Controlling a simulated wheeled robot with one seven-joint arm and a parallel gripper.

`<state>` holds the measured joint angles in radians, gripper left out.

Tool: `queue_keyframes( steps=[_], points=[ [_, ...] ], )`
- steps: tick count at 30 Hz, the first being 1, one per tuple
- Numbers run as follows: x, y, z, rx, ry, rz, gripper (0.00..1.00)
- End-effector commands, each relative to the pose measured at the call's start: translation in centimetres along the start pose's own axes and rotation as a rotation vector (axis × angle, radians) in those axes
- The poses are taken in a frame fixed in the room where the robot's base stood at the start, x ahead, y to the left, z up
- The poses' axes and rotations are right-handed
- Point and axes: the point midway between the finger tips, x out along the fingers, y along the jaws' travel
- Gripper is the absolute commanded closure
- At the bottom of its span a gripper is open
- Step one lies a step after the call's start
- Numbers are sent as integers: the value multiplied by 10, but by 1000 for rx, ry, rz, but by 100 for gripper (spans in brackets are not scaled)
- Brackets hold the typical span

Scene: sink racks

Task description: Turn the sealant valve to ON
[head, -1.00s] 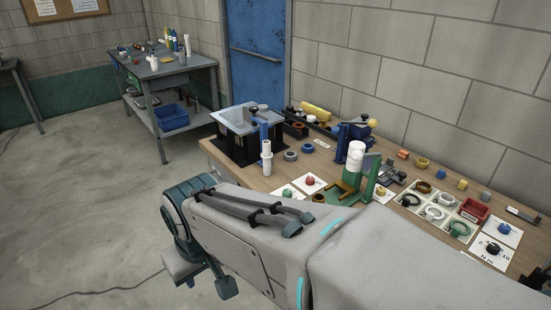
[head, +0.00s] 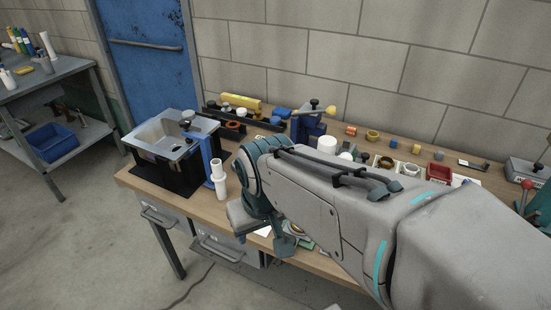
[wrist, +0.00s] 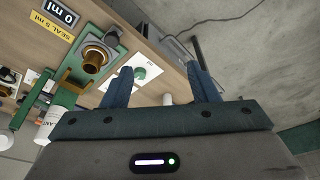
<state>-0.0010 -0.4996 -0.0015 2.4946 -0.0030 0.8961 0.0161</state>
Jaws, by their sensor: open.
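My gripper (wrist: 159,68) is open and empty in the wrist view, its two blue fingers spread wide. A round green knob (wrist: 139,74) on a white card (wrist: 152,72) lies on the bench beyond the fingertips, nearer the left finger. I cannot tell whether this knob is the sealant valve; no ON mark is readable. Left of it is a green stand (wrist: 64,97) with a brass ring (wrist: 94,57). A white labelled cartridge (wrist: 50,122) is partly hidden at the lower left. In the head view my arm hides most of this area.
A dark-framed basin (head: 172,142) and a blue post with a white cylinder (head: 220,183) stand left of my arm. A red tray (head: 437,173) and several small parts lie along the back. The wooden bench's front edge drops to drawers (head: 225,248); open floor lies left.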

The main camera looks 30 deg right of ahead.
Motion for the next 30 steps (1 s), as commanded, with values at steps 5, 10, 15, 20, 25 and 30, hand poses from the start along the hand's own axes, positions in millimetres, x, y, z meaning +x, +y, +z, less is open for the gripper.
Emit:
queue_keyframes(
  steps=[5, 10, 15, 20, 25, 30],
  points=[
    [-1, 9, -36, 40, -33, 4, 46],
    [6, 34, -91, 128, -84, 17, 46],
    [25, 66, -144, 214, -134, 28, 46],
    [53, 99, -186, 286, -180, 37, 46],
    [84, 130, -216, 348, -220, 45, 46],
    [104, 149, -231, 381, -242, 50, 46]
  ],
)
